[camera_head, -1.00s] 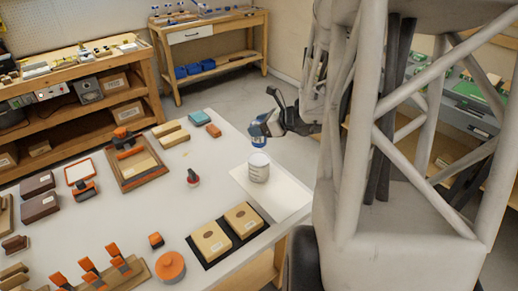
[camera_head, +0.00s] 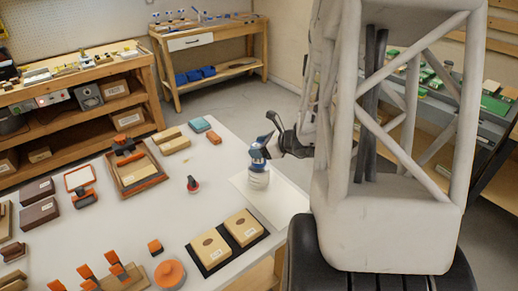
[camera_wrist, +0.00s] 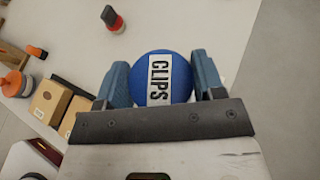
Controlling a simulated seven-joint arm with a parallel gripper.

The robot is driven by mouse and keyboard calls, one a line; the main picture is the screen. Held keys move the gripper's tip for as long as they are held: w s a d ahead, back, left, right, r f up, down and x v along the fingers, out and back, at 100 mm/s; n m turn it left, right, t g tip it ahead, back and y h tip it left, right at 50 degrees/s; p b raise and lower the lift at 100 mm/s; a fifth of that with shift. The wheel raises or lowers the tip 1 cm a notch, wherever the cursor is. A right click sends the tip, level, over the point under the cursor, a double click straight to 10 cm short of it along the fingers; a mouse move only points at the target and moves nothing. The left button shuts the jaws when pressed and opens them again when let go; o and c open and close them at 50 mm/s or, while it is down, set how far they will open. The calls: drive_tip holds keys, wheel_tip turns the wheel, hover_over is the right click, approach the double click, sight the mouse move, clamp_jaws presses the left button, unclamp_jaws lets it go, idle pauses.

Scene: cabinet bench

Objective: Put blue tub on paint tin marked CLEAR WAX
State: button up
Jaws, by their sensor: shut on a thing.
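The blue tub (camera_wrist: 143,88) has a round lid with a white label reading CLIPS. My gripper (camera_wrist: 162,78) is shut on it, one finger on each side. In the head view the gripper (camera_head: 258,153) holds the tub (camera_head: 257,164) upright over a pale grey paint tin (camera_head: 258,181). The tub's base meets the tin's top edge in this view; whether it rests there or hangs just above, I cannot tell. The tin's lid is hidden by the tub, and its label is too small to read. The tin is hidden in the wrist view.
The tin stands on a white sheet (camera_head: 285,203) at the right side of the table. A small red-and-black item (camera_head: 193,184) stands to its left. Boxes on a black mat (camera_head: 208,266) lie in front. An orange round item (camera_head: 169,273) is further left.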

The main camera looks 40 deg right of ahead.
drive_tip(key=shift+f, duration=0.3)
drive_tip(key=shift+f, duration=0.1)
drive_tip(key=o, duration=1)
drive_tip(key=v, duration=1.2)
idle(0.8)
